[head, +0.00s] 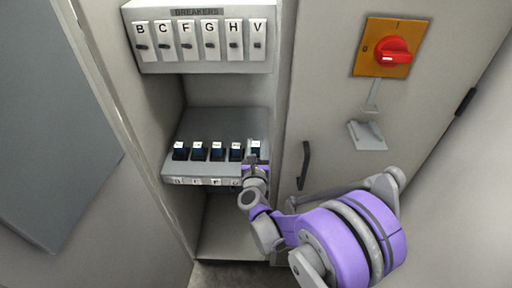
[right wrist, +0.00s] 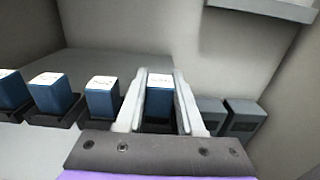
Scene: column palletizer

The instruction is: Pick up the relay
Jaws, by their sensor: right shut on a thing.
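Several blue relays with white tops stand in a row in dark sockets on a grey shelf (head: 222,122) inside the cabinet. The rightmost relay (head: 256,146) is at my right gripper (head: 254,160). In the right wrist view, my right gripper (right wrist: 159,100) has one finger on each side of this relay (right wrist: 159,82) and is shut on it. The relay is upright, at or just above its dark socket; I cannot tell whether it is lifted. Another relay (right wrist: 102,96) stands close to the left finger. My left gripper is out of view.
A breakers panel (head: 203,65) with several lettered switches hangs above the shelf. Two grey blocks (right wrist: 243,120) sit right of the fingers. A cabinet front with a handle (head: 304,166) and a red rotary switch (head: 393,51) lies to the right.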

